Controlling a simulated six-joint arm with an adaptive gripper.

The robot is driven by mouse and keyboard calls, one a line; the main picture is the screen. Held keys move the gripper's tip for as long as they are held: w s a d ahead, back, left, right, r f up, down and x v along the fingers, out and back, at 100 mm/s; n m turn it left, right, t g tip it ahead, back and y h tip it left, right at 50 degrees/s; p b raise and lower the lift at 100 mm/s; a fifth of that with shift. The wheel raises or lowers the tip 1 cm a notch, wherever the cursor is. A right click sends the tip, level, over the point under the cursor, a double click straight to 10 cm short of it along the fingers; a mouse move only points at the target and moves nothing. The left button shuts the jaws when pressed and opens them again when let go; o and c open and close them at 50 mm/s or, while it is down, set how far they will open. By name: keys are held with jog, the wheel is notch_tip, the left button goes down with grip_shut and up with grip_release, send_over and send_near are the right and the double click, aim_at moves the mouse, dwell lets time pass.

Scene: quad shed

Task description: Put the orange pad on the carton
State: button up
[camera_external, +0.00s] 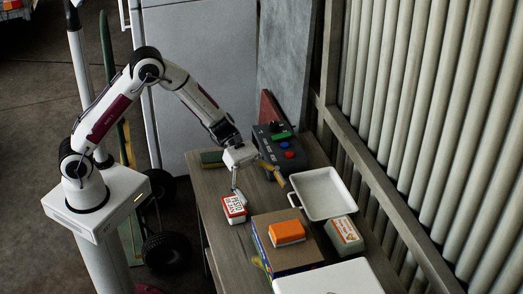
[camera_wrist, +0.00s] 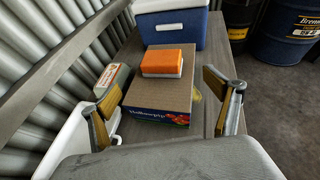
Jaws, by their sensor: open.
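The orange pad (camera_external: 287,232), orange on top with a pale underside, lies flat on top of the brown carton (camera_external: 262,262). In the wrist view the pad (camera_wrist: 162,61) rests near the far end of the carton (camera_wrist: 160,97), which has a printed blue side. My gripper (camera_external: 262,190) is open and empty, up and back from the carton in the external view. In the wrist view its fingers (camera_wrist: 160,95) are spread wide, with the pad beyond them and nothing between them touching the pad.
A white tray (camera_external: 322,187) stands right of my gripper. A pale green-and-orange box (camera_external: 345,234) lies beside the carton. A red-and-white box (camera_external: 234,208) is below my gripper. A blue cooler (camera_wrist: 170,31) with white lid stands beyond the carton. A button panel (camera_external: 281,150) is behind.

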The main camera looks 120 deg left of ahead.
jog(key=w+r+n+y, duration=0.3)
jog(key=r+n+y, duration=0.3)
jog(key=r+n, duration=0.55)
jog(key=s+d+r+n+y, duration=0.45)
jog(key=s+r+n, duration=0.3)
jog(key=n, duration=0.35)
jog(key=s+d+f+n+g+h, duration=0.1)
jog(key=s+d+n+g, duration=0.1)
jog(key=s+d+n, duration=0.4)
jog(key=s+d+f+n+g+h, duration=0.2)
jog(key=s+d+n, duration=0.4)
jog(key=s, duration=0.7)
jog(key=s+d+f+n+g+h, duration=0.1)
jog(key=s+d+f+n+g, duration=0.1)
jog(key=s+d+n, duration=0.5)
jog(key=s+d, duration=0.1)
jog(key=s, duration=0.1)
jog(key=shift+s+d+g, duration=0.15)
jog(key=shift+s+g, duration=0.15)
jog(key=shift+s, duration=0.1)
